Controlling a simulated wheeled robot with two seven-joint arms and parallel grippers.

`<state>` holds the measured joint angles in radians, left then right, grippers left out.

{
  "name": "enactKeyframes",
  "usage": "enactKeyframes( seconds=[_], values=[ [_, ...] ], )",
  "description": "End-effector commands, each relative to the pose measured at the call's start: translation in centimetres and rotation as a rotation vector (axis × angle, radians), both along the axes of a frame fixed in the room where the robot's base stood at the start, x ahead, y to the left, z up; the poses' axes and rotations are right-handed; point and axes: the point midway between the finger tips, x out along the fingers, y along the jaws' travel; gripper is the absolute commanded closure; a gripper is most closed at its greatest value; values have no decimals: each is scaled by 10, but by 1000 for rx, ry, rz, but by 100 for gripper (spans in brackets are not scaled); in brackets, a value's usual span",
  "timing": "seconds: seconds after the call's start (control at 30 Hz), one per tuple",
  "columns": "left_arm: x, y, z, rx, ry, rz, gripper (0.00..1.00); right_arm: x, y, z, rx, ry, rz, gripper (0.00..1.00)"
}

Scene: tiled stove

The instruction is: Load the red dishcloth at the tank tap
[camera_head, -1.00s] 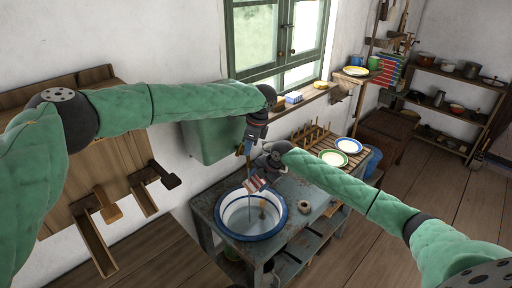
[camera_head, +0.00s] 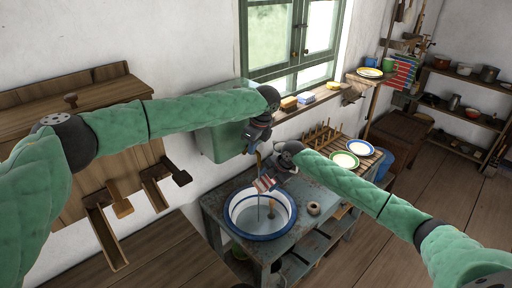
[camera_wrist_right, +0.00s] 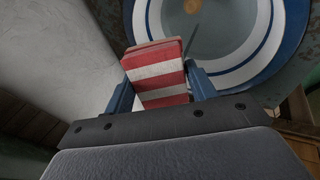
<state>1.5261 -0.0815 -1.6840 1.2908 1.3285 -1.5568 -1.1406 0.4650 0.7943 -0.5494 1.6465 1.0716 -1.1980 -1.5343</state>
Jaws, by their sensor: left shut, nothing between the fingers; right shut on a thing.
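The red-and-white striped dishcloth (camera_head: 264,185) is in my right gripper (camera_head: 275,178), above the back of a white basin with a blue rim (camera_head: 232,222). In the right wrist view the folded cloth (camera_wrist_right: 158,72) sits between the blue fingers of the shut right gripper (camera_wrist_right: 160,92). The green tank (camera_head: 222,143) is on the wall behind. My left gripper (camera_head: 258,138) is shut and empty at the tank's right front, above the cloth. It hides the tap. A thin vertical line runs from below it past the cloth into the basin; I cannot tell if it is water.
The basin stands on a worn blue-grey table (camera_head: 318,228) with a small round object (camera_head: 313,208). A dish rack (camera_head: 322,140) and plates (camera_head: 344,160) are to the right. Sponges and a blue box (camera_head: 306,98) lie on the windowsill. Wooden shelving (camera_head: 75,100) is at left.

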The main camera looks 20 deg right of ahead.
Motion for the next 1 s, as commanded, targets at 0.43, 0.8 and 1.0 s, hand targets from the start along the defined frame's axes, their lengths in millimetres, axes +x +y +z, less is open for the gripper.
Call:
enactKeyframes(
  seconds=[0.43, 0.8, 1.0],
  values=[
    [2, 5, 1, 1, -1, -4, 100, 0, 0, 0, 0, 0, 0, 62],
    [-12, -7, -4, 1, 1, -7, 100, 0, 0, 0, 0, 0, 0, 62],
    [-30, -23, 7, -1, -2, -5, 100, 0, 0, 1, 0, 0, 0, 62]
  ],
)
